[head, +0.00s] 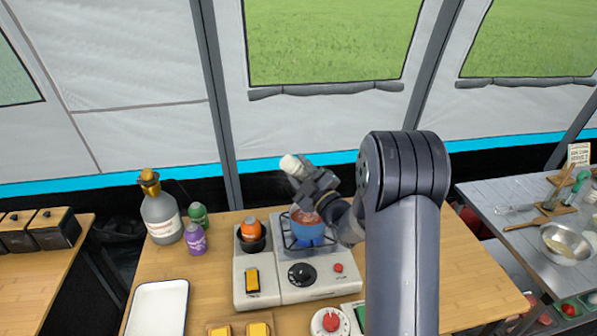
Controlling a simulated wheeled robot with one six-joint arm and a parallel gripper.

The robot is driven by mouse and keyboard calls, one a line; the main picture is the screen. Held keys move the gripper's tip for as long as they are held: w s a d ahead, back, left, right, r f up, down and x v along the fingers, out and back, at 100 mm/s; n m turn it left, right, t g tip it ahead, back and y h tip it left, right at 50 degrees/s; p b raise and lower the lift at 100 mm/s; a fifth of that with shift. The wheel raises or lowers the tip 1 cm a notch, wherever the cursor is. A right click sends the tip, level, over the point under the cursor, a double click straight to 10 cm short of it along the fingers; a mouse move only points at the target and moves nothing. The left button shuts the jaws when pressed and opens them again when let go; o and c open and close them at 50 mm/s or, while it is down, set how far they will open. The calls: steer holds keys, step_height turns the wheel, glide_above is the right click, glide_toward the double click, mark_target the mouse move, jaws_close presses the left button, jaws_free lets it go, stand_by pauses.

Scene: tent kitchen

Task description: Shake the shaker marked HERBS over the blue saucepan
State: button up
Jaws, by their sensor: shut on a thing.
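My gripper (316,190) is over the burner and shut on a pale, white-ended shaker (291,165). The shaker is tilted, its white end pointing up and to the left. Its marking cannot be read, and the gripper hides much of it. The blue saucepan (307,230) sits on the burner directly below the gripper, with reddish contents. My gripper and arm cover part of its rim and right side. I cannot tell whether anything is falling from the shaker.
An orange-topped item (251,229) sits in a dark cup left of the saucepan. A green bottle (198,214), a purple bottle (195,239) and a large grey bottle (161,216) stand further left. A white tray (157,309) lies at front left. The table's right side looks clear.

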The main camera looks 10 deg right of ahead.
step_height(320, 180, down, 5)
steer(key=b, duration=0.3)
steer(key=shift+r, duration=0.15)
